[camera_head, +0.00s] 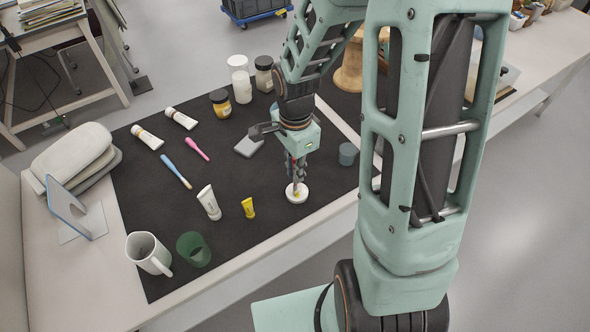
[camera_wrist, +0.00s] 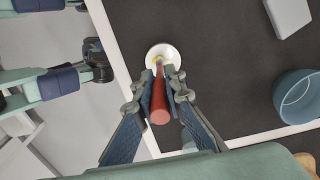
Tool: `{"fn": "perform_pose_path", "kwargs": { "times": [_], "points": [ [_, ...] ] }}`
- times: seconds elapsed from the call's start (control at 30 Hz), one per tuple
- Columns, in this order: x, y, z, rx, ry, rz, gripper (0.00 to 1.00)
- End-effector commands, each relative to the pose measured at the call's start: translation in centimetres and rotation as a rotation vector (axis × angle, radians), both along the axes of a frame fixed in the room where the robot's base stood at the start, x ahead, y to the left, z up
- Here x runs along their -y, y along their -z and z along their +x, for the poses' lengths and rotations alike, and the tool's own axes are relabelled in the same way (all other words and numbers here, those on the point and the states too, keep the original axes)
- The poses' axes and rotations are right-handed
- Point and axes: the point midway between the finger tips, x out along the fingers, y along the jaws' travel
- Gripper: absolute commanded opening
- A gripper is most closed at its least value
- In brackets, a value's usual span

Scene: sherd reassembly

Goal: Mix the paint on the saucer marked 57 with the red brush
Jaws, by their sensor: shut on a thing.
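My gripper (camera_head: 297,176) is shut on the red brush, above a small white saucer. The brush's red handle (camera_wrist: 158,104) shows between the fingers in the wrist view and points down toward the saucer. The white saucer (camera_head: 297,197) lies on the dark mat near its front edge; it also shows in the wrist view (camera_wrist: 176,55). A spot of yellow paint (camera_wrist: 157,60) is on it. The brush tip is over or in the saucer; I cannot tell if it touches the paint. No number is readable on the saucer.
Jars stand behind.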

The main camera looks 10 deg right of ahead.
Motion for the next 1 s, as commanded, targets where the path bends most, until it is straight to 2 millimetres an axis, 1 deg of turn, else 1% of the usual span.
{"fn": "perform_pose_path", "kwargs": {
  "times": [0.23, 0.4, 0.57, 0.83, 1.0],
  "points": [
    [1.3, 0.0, 0.6, -0.001, 0.002, 0.0, 0.0],
    [1.6, 0.0, 0.7, 0.0, 0.001, -0.001, 0.0],
    [1.1, 0.1, 0.7, 0.0, -0.001, -0.001, 0.0],
    [-0.4, 0.0, 0.6, 0.0, -0.001, -0.001, 0.0],
    [-0.7, -0.1, 0.6, 0.0, 0.0, -0.001, 0.0]
  ]
}}
